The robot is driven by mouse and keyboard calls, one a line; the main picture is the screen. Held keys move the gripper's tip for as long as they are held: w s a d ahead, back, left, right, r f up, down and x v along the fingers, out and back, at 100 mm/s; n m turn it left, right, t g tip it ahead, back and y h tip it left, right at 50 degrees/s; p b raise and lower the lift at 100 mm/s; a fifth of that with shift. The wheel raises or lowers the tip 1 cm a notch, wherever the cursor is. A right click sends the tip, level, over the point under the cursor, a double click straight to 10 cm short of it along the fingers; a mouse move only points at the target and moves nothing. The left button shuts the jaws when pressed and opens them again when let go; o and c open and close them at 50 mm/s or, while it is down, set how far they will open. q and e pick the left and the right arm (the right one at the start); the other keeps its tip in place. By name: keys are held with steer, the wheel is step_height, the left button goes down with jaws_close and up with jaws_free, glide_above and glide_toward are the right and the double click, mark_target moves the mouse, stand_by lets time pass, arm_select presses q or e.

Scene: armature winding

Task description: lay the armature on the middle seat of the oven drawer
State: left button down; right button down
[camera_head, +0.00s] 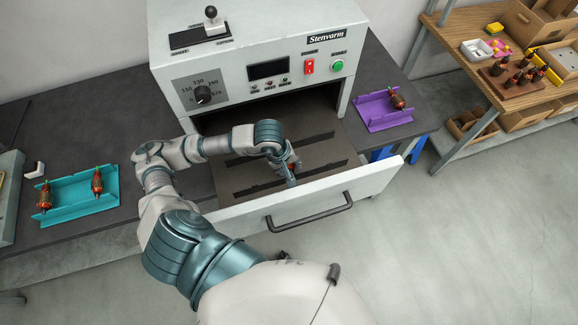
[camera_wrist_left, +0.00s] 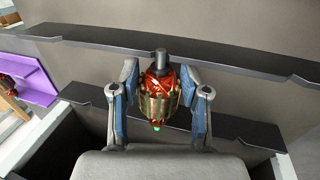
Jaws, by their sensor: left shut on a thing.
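The armature (camera_wrist_left: 158,97) has a red and copper-brown winding, a grey shaft end and a green tip. My left gripper (camera_wrist_left: 160,80) is shut on it, one finger on each side. In the head view my left gripper (camera_head: 290,172) is inside the open oven drawer (camera_head: 312,203), and the armature is mostly hidden there. The drawer has two dark notched rails. In the wrist view the shaft end overlaps the far rail (camera_wrist_left: 215,55) and the green tip is by the near rail (camera_wrist_left: 235,128). I cannot tell whether the armature touches them. My right gripper is out of view.
The oven (camera_head: 262,60) stands behind the drawer. A turquoise tray (camera_head: 70,198) with two armatures is on the bench at left. A purple tray (camera_head: 375,112) with one armature is right of the oven. A wooden shelf (camera_head: 470,65) with boxes stands further right.

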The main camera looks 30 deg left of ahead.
arm_select(q)
steer(key=shift+c, duration=2.4)
jaws_free()
steer(key=v, duration=1.1)
steer(key=shift+r, duration=0.4)
steer(key=shift+a, duration=0.15)
